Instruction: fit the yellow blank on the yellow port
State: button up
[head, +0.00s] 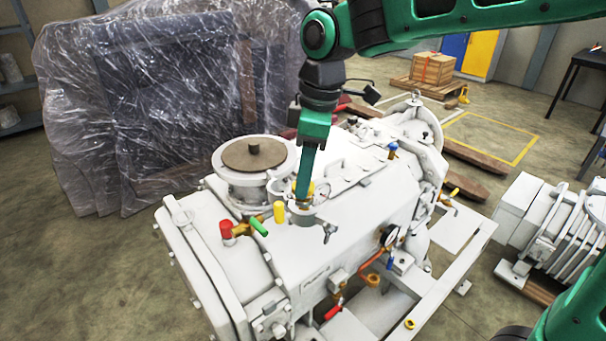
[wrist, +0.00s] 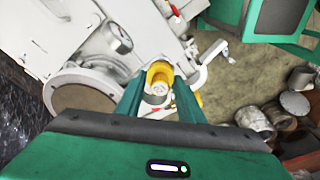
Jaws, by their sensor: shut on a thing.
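My gripper (head: 303,198) points down over the top of the white machine, with its fingertips at a small white round port (head: 302,214). It is shut on a yellow piece, which I take to be the yellow blank (head: 310,187). In the wrist view, the yellow blank (wrist: 160,68) shows as a yellow rim between the two fingers (wrist: 158,84), with a pale round part below it. The fingers hide much of it. I cannot tell whether the blank is seated on the port or just above it. Any yellow marking on the port is not clear.
Just left of the fingers stand a yellow cylinder (head: 279,211), a green one (head: 259,227) and a red one (head: 227,230). A large round flange with a brown cover (head: 254,156) rises behind them. A plastic-wrapped crate (head: 160,100) stands at the back left.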

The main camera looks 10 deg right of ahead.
aim_at(313, 186)
jog(key=shift+f, duration=0.2)
jog(key=o, duration=1.1)
jog(key=shift+c, duration=0.2)
notch_tip(313, 186, up, 12)
jog(key=d, duration=0.1)
jog(key=shift+s+d, duration=0.15)
jog(key=shift+d, duration=0.25)
jog(key=s+d+f+m, duration=0.2)
jog(key=d+f+m, duration=0.2)
jog(key=d, duration=0.4)
jog(key=s+d+f+m, duration=0.2)
jog(key=d+f+m, duration=0.1)
jog(key=d+m, duration=0.3)
jog(key=s+d+f+m, duration=0.3)
jog(key=d+f, duration=0.1)
jog(key=d, duration=0.5)
jog(key=s+d+f+m, duration=0.4)
jog(key=s+d, duration=0.1)
jog(key=s, duration=0.1)
jog(key=s+d+f+m+h, duration=0.1)
jog(key=s+d+f+m, duration=0.4)
jog(key=s, duration=0.2)
jog(key=shift+s+d+g+h, duration=0.25)
jog(key=shift+s+g+h, duration=0.05)
